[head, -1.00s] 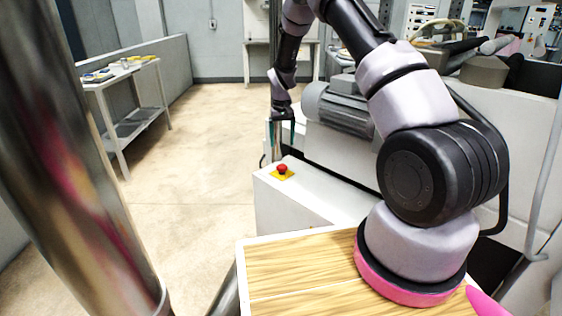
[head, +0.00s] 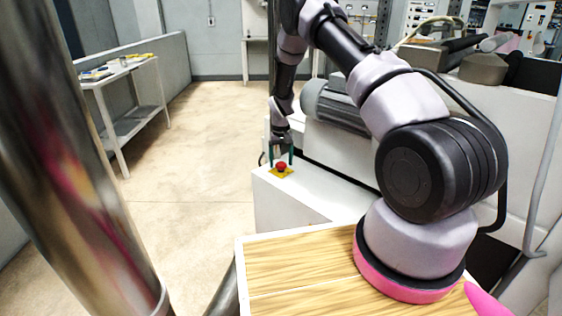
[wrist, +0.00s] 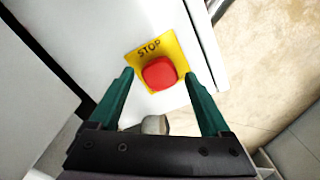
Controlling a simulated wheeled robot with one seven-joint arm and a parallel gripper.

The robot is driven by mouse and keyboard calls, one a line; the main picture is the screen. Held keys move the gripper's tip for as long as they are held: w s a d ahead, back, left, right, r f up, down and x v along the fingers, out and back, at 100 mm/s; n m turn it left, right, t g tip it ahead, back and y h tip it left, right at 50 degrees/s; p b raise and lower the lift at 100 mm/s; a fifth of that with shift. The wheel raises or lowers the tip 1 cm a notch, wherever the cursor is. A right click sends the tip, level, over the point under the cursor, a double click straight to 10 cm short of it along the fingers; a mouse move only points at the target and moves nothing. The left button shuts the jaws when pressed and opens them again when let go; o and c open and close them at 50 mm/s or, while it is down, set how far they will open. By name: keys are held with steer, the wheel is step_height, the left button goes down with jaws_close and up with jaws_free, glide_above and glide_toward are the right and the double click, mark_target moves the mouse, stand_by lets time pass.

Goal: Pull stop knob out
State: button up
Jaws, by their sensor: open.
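The red stop knob (head: 281,167) sits on a yellow plate (head: 287,173) on top of the white machine housing (head: 290,200). In the wrist view the red knob (wrist: 159,73) is round, and its yellow plate (wrist: 147,54) reads "STOP". My gripper (head: 280,162) is open just above the knob, with its green fingers on either side of it in the head view. In the wrist view my gripper's fingertips (wrist: 158,73) flank the knob left and right, with gaps. I cannot tell how far above the plate the tips are.
A grey motor (head: 335,103) stands close behind and right of the gripper on the machine. A wooden top (head: 290,262) is in front. A white side table (head: 125,100) with items stands at the left. The floor (head: 190,150) left of the housing is clear.

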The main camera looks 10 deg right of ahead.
mark_target(281, 164)
jaws_close()
steer(key=shift+r, duration=0.55)
jaws_free()
step_height(281, 164, up, 11)
steer(key=shift+f, duration=0.1)
stand_by(0.4)
